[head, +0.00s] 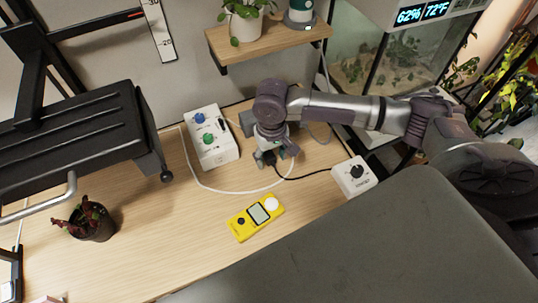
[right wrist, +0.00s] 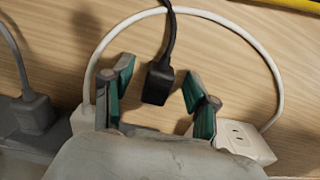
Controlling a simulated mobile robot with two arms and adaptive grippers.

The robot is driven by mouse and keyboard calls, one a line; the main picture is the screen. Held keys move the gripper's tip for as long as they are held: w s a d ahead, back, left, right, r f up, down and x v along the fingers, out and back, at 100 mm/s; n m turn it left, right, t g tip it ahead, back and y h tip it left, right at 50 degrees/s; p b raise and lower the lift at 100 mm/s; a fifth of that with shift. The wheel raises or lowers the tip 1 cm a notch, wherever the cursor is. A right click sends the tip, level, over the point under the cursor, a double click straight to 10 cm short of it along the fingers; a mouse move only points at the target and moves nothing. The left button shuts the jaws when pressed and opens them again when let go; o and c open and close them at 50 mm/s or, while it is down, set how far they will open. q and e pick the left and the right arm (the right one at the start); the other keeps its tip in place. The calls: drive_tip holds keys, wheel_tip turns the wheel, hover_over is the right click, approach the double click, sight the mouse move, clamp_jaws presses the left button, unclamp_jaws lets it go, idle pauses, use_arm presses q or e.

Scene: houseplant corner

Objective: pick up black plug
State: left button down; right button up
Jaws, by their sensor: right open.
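The black plug (right wrist: 157,86) hangs on its black cable in the right wrist view, between the two fingers of my right gripper (right wrist: 160,78). The fingers are open, with a gap on each side of the plug. In the head view, my right gripper (head: 267,158) points down over the wooden table, and the plug shows only as a small dark shape by the fingers. Its black cable runs right to a white box with a black dial (head: 354,176). My left gripper is not in view.
A white socket (right wrist: 246,141) with a looping white cord lies right of the fingers in the wrist view. A grey plug (right wrist: 34,113) is at left. A yellow meter (head: 256,217), a white box with knobs (head: 211,138) and a potted plant (head: 90,222) stand on the table.

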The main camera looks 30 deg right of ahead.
clamp_jaws()
drive_tip(key=shift+r, duration=0.15)
